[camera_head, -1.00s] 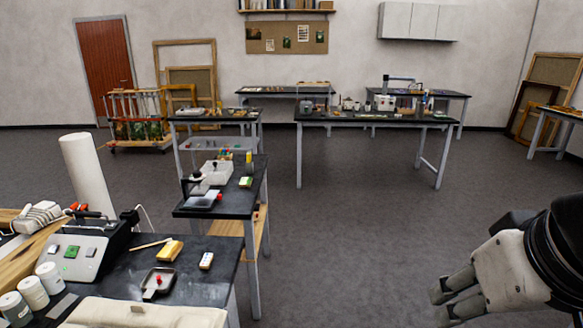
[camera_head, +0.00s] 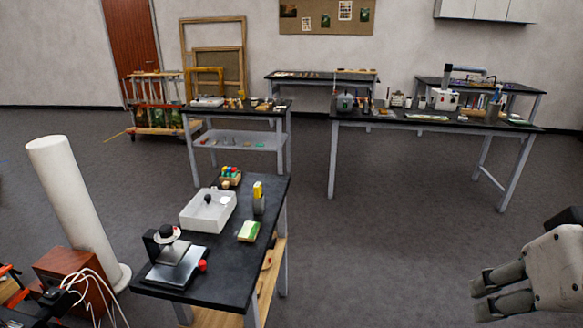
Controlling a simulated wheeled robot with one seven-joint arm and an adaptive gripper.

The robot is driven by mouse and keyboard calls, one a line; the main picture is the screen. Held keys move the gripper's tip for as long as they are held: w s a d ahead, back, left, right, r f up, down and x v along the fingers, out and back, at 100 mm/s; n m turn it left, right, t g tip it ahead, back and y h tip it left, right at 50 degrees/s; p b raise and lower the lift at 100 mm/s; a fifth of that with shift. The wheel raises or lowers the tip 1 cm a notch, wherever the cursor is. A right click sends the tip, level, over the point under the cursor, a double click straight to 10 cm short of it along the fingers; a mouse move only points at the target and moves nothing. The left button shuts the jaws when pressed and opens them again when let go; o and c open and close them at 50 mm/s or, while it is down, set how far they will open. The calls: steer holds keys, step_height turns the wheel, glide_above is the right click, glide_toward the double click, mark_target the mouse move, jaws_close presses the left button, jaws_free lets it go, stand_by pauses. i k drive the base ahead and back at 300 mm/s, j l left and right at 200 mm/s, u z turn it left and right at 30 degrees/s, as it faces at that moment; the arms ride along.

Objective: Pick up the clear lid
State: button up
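I cannot make out a clear lid in this view. Small things stand on the near black bench (camera_head: 225,272) and on the benches behind it, but they are too small to tell a clear lid among them. My gripper (camera_head: 478,293) is at the lower right, over the floor and well apart from every bench. Its two fingers point left with a gap between them, and nothing shows in it.
The near bench holds a white tray (camera_head: 190,222), a scale-like device (camera_head: 176,265), a green-and-white block (camera_head: 248,232) and a yellow-topped item (camera_head: 258,198). A white roll (camera_head: 70,205) stands at left. A long bench (camera_head: 400,121) is behind. Grey floor (camera_head: 390,250) between is free.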

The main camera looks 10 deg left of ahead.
mark_target(208, 203)
steer(key=i, duration=1.9)
steer(key=i+u, duration=0.15)
steer(key=i, duration=0.3)
steer(key=i+l+u, duration=0.15)
steer(key=i, duration=0.35)
steer(key=i+l+u, duration=0.1)
steer(key=i, duration=0.35)
steer(key=u, duration=2.2)
steer(key=l, duration=0.05)
